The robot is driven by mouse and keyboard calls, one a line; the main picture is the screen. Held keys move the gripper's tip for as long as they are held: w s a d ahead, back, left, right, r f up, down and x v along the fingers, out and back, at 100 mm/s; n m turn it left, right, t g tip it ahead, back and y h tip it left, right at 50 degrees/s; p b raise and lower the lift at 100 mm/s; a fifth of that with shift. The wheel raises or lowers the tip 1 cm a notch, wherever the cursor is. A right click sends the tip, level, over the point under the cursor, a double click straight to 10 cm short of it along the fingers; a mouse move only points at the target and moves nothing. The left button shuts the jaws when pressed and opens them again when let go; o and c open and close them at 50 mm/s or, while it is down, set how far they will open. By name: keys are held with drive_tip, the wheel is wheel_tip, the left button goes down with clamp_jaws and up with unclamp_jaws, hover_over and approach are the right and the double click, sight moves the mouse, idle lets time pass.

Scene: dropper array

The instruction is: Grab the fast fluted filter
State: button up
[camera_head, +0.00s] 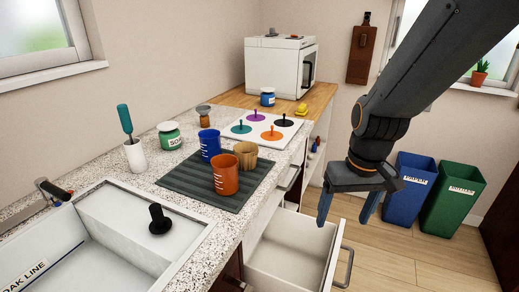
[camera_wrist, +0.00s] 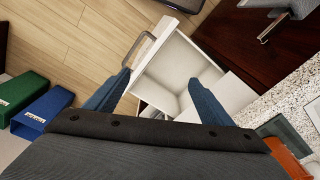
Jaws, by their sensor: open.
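No thing in either view is plainly marked as the fast fluted filter. A white board (camera_head: 257,146) on the counter carries a teal disc (camera_head: 241,128), a purple disc (camera_head: 254,116), an orange disc (camera_head: 272,134) and a black disc (camera_head: 284,122), each with an upright peg. A small brown funnel-shaped thing (camera_head: 203,112) stands left of the board. My gripper (camera_head: 344,214) is open and empty, pointing down, right of the counter and near the pulled-out drawer (camera_head: 299,231). In the wrist view the open drawer (camera_wrist: 163,68) shows between my fingers (camera_wrist: 159,78).
A dark ribbed mat (camera_head: 216,184) holds a blue beaker (camera_head: 210,145), an orange beaker (camera_head: 225,175) and a wooden cup (camera_head: 245,157). A sink (camera_head: 110,212) is at lower left. Blue (camera_head: 408,195) and green bins (camera_head: 449,205) stand at right; the floor before them is clear.

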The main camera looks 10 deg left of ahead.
drive_tip(key=w+a+r+n+t+y+p, duration=0.1)
drive_tip(key=w+a+r+n, duration=0.15)
drive_tip(key=w+a, duration=0.25)
drive_tip(key=w+a+r+n+p, duration=0.1)
drive_tip(key=w+a+r+p, duration=0.15)
drive_tip(key=w+a, duration=0.3)
drive_tip(key=n+t+y+p, duration=0.1)
drive_tip(key=n+p, duration=0.1)
drive_tip(key=n, duration=0.1)
approach(246, 154)
drive_tip(key=w+f, duration=0.3)
drive_tip(key=f, duration=0.2)
drive_tip(key=shift+w+a+f+t+y, duration=0.1)
drive_tip(key=shift+w+a+t+y, duration=0.25)
drive_tip(key=shift+a, duration=0.1)
drive_tip(key=shift+p+x, duration=1.2)
drive_tip(key=shift+x, duration=2.4)
drive_tip(key=c, duration=0.9)
